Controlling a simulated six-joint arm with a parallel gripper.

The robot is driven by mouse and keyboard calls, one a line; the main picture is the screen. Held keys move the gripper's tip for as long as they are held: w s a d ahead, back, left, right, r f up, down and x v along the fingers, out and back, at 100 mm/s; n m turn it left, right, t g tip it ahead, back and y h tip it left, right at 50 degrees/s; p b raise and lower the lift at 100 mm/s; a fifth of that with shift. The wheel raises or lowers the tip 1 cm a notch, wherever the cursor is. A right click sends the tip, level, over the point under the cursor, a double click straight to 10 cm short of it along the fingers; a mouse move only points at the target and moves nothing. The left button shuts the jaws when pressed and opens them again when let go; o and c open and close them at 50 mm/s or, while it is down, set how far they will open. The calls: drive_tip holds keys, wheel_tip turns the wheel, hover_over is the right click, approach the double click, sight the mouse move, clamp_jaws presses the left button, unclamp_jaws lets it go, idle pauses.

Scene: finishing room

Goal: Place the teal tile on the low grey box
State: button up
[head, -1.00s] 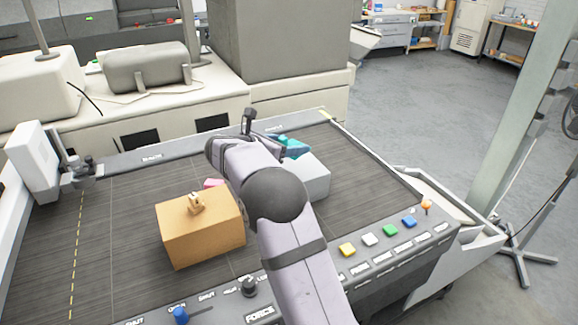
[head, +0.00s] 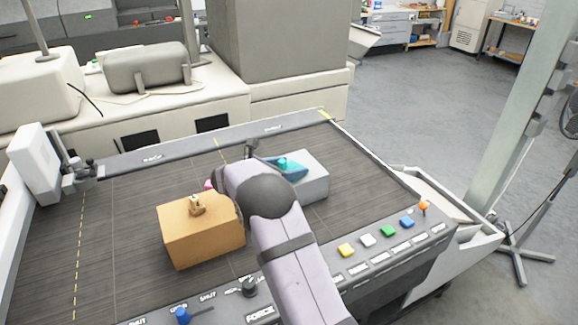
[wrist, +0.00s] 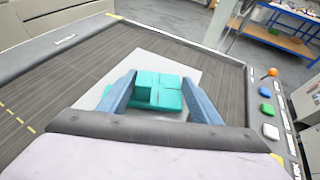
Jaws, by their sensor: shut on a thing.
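The teal tile (head: 284,162) is between the blue fingers of my gripper (head: 287,169), which is shut on it. In the wrist view the tile (wrist: 156,92) shows a raised block on top, with a finger of my gripper (wrist: 160,98) at each side. The low grey box (head: 316,187) stands on the dark bed, and its pale top (wrist: 186,58) spreads under and around the tile in the wrist view. The tile is over the box top; I cannot tell whether it touches. My arm hides part of the box's left side in the head view.
A tan box (head: 205,240) with a small wooden piece (head: 196,206) on top stands left of my arm. A pink thing (head: 209,185), mostly hidden, lies behind it. A panel of coloured buttons (head: 368,240) runs along the front right edge. The bed right of the grey box is clear.

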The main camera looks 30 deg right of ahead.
drive_tip(key=shift+f, duration=0.2)
drive_tip(key=o, duration=1.1)
drive_tip(key=shift+r, duration=0.2)
drive_tip(key=shift+s+a+r, duration=0.15)
drive_tip(key=shift+s+a, duration=0.05)
drive_tip(key=shift+a, duration=0.35)
drive_tip(key=b+v, duration=0.3)
drive_tip(key=v, duration=0.8)
drive_tip(key=shift+d+r, duration=0.1)
drive_tip(key=shift+r, duration=0.05)
